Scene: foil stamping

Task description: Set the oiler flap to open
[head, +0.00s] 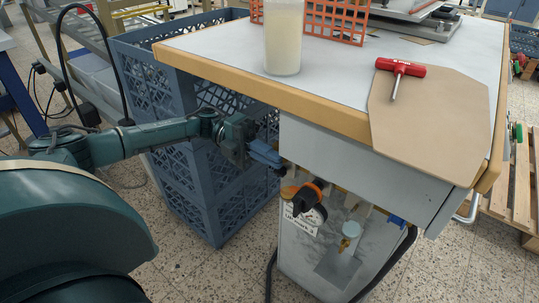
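An air service unit is mounted on the front of the grey cabinet (300,255) under the tabletop. It has a black and orange knob (307,197), a round gauge partly covered by the knob, and a small pale bowl with a brass fitting (350,230). A small blue part (396,221) sits at its right end. I cannot make out which part is the oiler flap or how it is set. My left gripper (277,168) is just left of and above the unit, close below the table edge; its fingertips are small and partly hidden. My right gripper is not in view.
The table (215,57) has a wooden edge above the unit. On it are a milky container (283,40), an orange grid basket (335,18) and a red-handled tool (400,68) on a brown board (440,110). Blue crates (205,205) stand left. Black hoses hang below.

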